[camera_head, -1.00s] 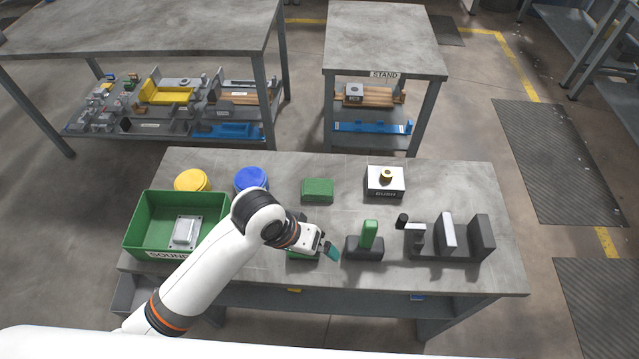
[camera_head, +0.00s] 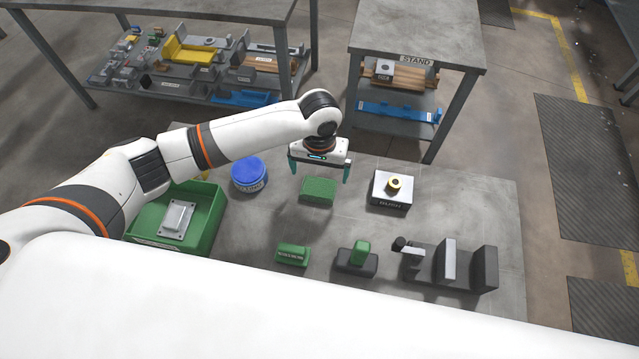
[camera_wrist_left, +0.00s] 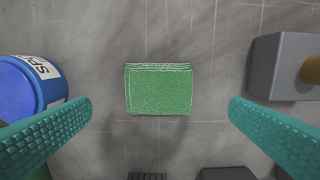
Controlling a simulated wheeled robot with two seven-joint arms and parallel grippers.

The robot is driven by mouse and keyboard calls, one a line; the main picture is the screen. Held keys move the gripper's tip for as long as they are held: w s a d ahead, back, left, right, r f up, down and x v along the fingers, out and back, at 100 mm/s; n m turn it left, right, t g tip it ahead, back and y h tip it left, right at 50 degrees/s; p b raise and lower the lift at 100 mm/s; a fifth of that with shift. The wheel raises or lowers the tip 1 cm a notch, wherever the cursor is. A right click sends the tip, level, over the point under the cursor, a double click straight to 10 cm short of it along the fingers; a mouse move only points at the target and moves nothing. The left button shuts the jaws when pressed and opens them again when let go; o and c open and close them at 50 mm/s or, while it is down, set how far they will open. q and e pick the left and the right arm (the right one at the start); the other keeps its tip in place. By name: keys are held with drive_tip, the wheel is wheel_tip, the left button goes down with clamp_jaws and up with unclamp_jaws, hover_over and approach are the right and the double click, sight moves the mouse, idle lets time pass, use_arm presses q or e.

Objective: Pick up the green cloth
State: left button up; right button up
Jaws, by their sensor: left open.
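The green cloth (camera_head: 318,190) is a small folded rectangle lying on the grey table, between the blue tub and the BUSH block. In the left wrist view the cloth (camera_wrist_left: 159,90) lies near the middle, between and beyond the two teal fingers. My left gripper (camera_head: 320,176) is open and empty, pointing down above the cloth with a finger to each side. The fingers also show in the left wrist view (camera_wrist_left: 160,122), spread wide and not touching the cloth. My right gripper is not in view.
A blue tub (camera_head: 249,173) stands left of the cloth, and the BUSH block (camera_head: 380,202) with a brass bush stands right. In front are a green block (camera_head: 293,254), a dark holder with a green piece (camera_head: 357,257) and a grey fixture (camera_head: 445,262). A green bin (camera_head: 207,231) is at left.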

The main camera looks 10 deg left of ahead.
sight(319, 186)
use_arm(q)
drive_tip(key=shift+f, duration=0.65)
drive_tip(key=shift+w+f, duration=0.1)
drive_tip(key=shift+f, duration=0.55)
wheel_tip(319, 186, down, 4)
drive_tip(key=shift+a+f+p, duration=0.1)
drive_tip(key=shift+a+p, duration=0.05)
drive_tip(key=shift+p, duration=0.55)
drive_tip(key=shift+f, duration=0.25)
drive_tip(key=shift+c, duration=0.8)
drive_tip(key=c, duration=0.8)
wheel_tip(319, 186, up, 10)
drive_tip(key=shift+r+b, duration=0.1)
drive_tip(key=shift+b, duration=0.5)
drive_tip(key=o, duration=0.4)
drive_tip(key=shift+c, duration=1.5)
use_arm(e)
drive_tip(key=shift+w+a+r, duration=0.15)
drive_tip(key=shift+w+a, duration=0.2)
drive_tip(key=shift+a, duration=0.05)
